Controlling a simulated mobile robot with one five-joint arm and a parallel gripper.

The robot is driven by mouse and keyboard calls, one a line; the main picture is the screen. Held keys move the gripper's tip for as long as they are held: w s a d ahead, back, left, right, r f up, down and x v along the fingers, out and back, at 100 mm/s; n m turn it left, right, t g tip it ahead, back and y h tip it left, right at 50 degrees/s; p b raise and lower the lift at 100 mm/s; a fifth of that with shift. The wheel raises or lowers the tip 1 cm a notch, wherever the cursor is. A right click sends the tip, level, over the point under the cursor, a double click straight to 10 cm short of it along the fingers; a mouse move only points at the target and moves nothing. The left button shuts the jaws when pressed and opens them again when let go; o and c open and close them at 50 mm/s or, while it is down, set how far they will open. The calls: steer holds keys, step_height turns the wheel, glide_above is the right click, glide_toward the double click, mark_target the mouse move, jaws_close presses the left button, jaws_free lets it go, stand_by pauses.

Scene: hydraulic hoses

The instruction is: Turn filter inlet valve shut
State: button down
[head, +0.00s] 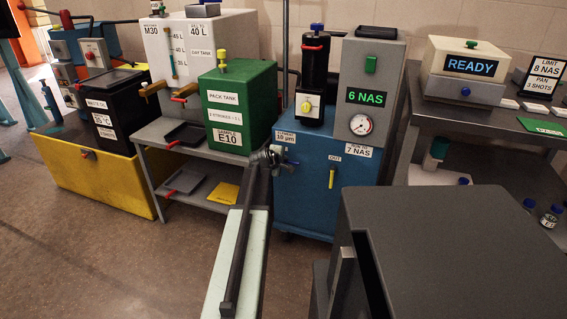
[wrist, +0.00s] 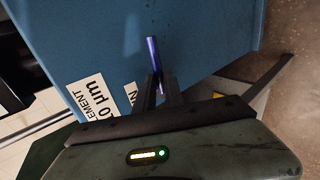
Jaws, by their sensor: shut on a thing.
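The blue filter cart (head: 310,200) stands in the middle of the head view. The inlet valve's blue handle (wrist: 153,52) shows in the wrist view as a slim bar between the two dark fingers of my gripper (wrist: 161,88). My gripper is shut on this handle, and its far end sticks out past the fingertips. In the head view my gripper (head: 277,160) is at the cart's left front, below the 10 µm label; the handle is mostly hidden there. The label beside the handle (wrist: 131,94) is partly covered by a finger.
A yellow outlet handle (head: 331,177) hangs upright under the OUT label, right of my gripper. The green pack tank (head: 240,108) stands close by on the left on a grey shelf bench (head: 190,148). A grey table (head: 480,130) stands right. Open floor lies front left.

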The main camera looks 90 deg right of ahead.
steer(key=shift+s, duration=0.35)
steer(key=c, duration=1.4)
jaws_free()
steer(key=shift+f, duration=0.1)
steer(key=shift+c, duration=0.2)
steer(key=shift+w, duration=0.1)
steer(key=p+v, duration=0.4)
steer(key=v, duration=0.3)
steer(key=shift+a+r, duration=0.25)
steer(key=shift+a, duration=0.05)
